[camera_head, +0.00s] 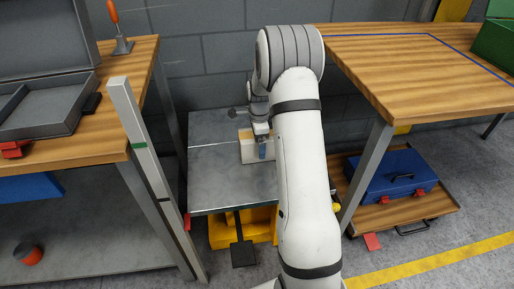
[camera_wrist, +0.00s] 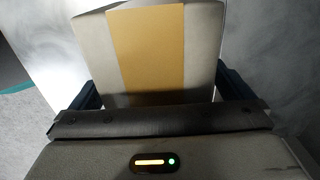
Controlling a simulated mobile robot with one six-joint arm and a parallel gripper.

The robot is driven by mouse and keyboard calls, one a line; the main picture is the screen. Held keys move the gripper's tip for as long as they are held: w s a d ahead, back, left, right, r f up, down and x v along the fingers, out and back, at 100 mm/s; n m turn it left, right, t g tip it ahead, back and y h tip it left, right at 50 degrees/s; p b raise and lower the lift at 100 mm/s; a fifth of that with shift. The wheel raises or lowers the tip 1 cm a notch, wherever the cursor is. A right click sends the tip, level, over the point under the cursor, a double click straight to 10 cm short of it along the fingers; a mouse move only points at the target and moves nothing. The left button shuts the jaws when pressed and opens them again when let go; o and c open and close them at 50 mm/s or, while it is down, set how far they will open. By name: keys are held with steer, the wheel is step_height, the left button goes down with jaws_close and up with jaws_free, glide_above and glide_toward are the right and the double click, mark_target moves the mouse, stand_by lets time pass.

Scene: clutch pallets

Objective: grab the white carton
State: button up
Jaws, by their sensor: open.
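The white carton (camera_head: 249,151) stands on the grey metal top of a low lift table (camera_head: 220,188) in the head view. It has a tan strip on it, which shows large in the wrist view (camera_wrist: 200,48). My gripper (camera_head: 263,151) is at the carton, pointing down. In the wrist view my gripper (camera_wrist: 165,92) has one dark blue finger on each side of the carton, and the carton lies between them. The fingers are open. The fingertips are partly hidden, and I cannot tell if either touches the carton.
A wooden workbench with an open grey case (camera_head: 50,108) stands at left, and a leaning grey post (camera_head: 140,150) is beside it. Another wooden bench (camera_head: 420,75) stands at right, with a blue toolbox (camera_head: 398,176) on a low shelf. The lift table's front left is clear.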

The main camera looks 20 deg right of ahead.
steer(key=shift+f, duration=0.5)
steer(key=shift+c, duration=0.3)
